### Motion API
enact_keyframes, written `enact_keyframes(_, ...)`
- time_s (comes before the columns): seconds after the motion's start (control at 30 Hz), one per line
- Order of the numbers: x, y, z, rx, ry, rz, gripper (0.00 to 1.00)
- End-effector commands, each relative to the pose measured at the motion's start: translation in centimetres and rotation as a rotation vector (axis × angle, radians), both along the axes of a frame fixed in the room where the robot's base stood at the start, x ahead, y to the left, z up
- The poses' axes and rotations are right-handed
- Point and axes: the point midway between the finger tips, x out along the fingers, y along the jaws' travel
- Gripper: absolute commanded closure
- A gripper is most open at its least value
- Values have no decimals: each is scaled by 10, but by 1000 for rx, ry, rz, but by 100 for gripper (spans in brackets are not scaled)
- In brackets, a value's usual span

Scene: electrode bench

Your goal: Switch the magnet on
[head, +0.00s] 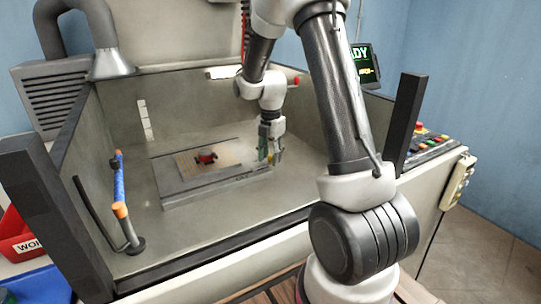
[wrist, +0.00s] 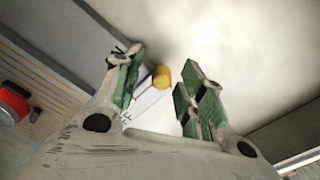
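The magnet is a flat grey plate (head: 215,188) with a brass-striped top, lying on the floor of the open tank; its striped top also shows at the left of the wrist view (wrist: 42,82). A small yellow cylindrical knob or lever end (wrist: 161,77) shows by its right end, beside a pale label whose lettering is only partly readable. My gripper (head: 270,156) is low at the plate's right end. In the wrist view its green-padded fingers (wrist: 163,96) stand apart, with the yellow end in the gap beyond them. Contact with it cannot be told.
A red and dark part (head: 205,157) sits on the plate. Tank walls surround the work area. A blue and orange hose (head: 120,182) stands at the left. A button panel (head: 430,140) and a green-lettered screen (head: 364,65) are at the right.

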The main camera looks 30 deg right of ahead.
Motion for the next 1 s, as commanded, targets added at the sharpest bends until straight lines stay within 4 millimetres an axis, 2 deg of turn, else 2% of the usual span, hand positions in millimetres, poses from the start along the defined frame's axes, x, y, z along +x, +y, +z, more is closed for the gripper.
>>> enact_keyframes(0.17, 0, 0, 3, 0, 0, -1, 60)
enact_keyframes(0.27, 0, 0, 13, 0, -1, -1, 60)
enact_keyframes(0.6, 0, 0, 87, -1, -5, 0, 60)
enact_keyframes(0.7, 0, 0, 103, 0, -2, 0, 60)
enact_keyframes(0.83, -1, 0, 116, 0, -1, 0, 60)
enact_keyframes(1.0, -1, 0, 120, 0, 1, 0, 60)
